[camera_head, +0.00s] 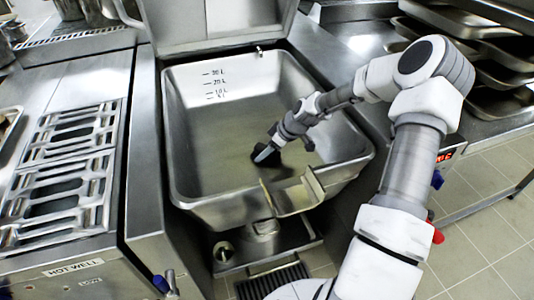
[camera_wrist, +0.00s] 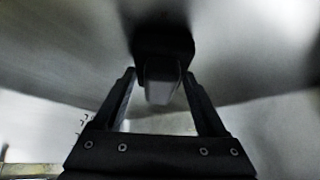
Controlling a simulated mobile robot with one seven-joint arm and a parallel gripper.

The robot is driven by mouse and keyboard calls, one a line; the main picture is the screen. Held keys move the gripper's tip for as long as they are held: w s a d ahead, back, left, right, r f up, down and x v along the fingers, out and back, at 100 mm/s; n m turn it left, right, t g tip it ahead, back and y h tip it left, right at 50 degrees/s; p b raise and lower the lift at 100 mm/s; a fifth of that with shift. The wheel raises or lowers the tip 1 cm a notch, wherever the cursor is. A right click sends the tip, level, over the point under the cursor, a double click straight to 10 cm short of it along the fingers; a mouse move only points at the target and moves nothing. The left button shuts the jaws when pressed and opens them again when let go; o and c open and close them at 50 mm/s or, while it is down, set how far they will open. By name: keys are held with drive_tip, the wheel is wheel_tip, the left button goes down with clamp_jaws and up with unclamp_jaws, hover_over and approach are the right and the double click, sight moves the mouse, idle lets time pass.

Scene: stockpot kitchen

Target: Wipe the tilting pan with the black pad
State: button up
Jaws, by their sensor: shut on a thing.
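The tilting pan (camera_head: 190,150) is a deep steel basin with level marks on its back wall and a pouring lip at the front right. Its lid (camera_head: 215,22) stands open behind it. My gripper (camera_head: 268,152) reaches down inside the pan, near the middle of its floor. In the wrist view my gripper (camera_wrist: 158,82) has its two fingers on either side of a grey grip below the black pad (camera_wrist: 160,38). The pad also shows as a dark patch in the head view (camera_head: 262,158), close to the pan floor. Whether it touches the steel is hard to tell.
A counter with stacked dark trays (camera_head: 490,70) is on the right. A floor drain grate (camera_head: 272,280) lies below the pan. The pan's walls surround my gripper.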

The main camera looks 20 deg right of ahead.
sight(275, 159)
drive_tip(key=shift+w+b, duration=0.3)
drive_tip(key=shift+w, duration=1.45)
drive_tip(key=shift+w+f+b, duration=0.15)
drive_tip(key=shift+w+b, duration=0.5)
drive_tip(key=shift+w, duration=1.2)
drive_tip(key=shift+d, duration=1.3)
drive_tip(key=shift+s+r, duration=0.2)
drive_tip(key=shift+s, duration=1.4)
drive_tip(key=shift+s+f+p, duration=0.15)
drive_tip(key=shift+s+p, duration=0.25)
drive_tip(key=shift+s, duration=1.9)
drive_tip(key=shift+s+p, duration=0.5)
drive_tip(key=shift+s, duration=1.35)
drive_tip(key=shift+r+p, duration=2.3)
drive_tip(key=shift+r, duration=0.85)
